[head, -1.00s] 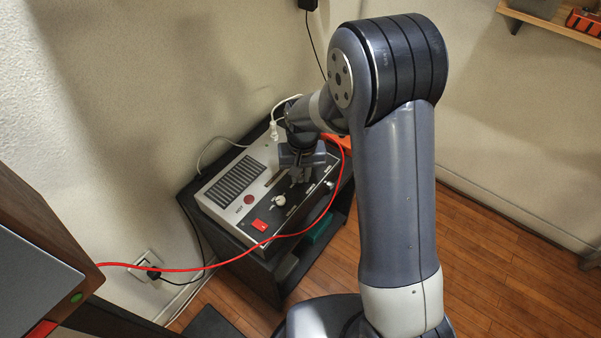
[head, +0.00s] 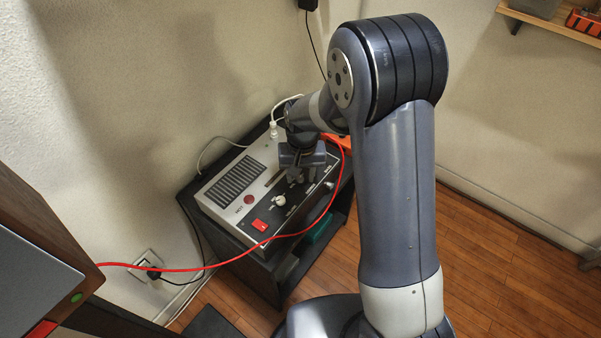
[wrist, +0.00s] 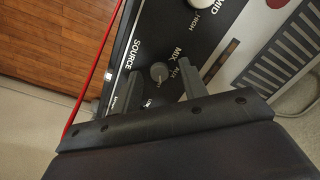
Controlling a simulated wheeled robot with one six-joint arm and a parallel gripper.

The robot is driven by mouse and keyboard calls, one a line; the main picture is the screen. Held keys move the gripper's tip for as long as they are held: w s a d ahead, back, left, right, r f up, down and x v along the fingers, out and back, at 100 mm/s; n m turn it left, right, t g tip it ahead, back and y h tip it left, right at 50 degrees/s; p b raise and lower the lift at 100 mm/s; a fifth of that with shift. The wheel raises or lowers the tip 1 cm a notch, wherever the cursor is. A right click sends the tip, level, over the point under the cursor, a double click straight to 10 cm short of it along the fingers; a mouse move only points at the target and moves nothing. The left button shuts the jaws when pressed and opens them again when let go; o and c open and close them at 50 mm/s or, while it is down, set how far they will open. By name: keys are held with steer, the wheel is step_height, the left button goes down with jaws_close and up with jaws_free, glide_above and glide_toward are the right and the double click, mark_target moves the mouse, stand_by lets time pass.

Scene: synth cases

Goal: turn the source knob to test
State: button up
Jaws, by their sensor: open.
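The source knob (wrist: 159,72) is a small grey round knob on the black control panel (wrist: 150,30), beside the printed word SOURCE. Labels reading MIX, AUX and LINE stand around it; another is too small to read. I cannot tell for sure which label the knob points to. My gripper (wrist: 160,70) is open, with one finger on each side of the knob. Gaps seem to show between fingers and knob. In the head view my gripper (head: 298,174) is low over the panel of the grey and black device (head: 218,208), and hides the source knob.
A red cable (head: 225,262) sags across the device's front side. A white plug (head: 273,130) stands at its back. The wall is close behind.

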mark_target(302, 177)
steer(key=shift+r, duration=0.1)
step_height(302, 177, up, 11)
steer(key=p, duration=0.1)
steer(key=shift+d+f, duration=0.2)
steer(key=f, duration=0.5)
steer(key=f+b, duration=0.1)
steer(key=f, duration=0.4)
steer(key=shift+a+f, duration=0.2)
steer(key=shift+f, duration=0.2)
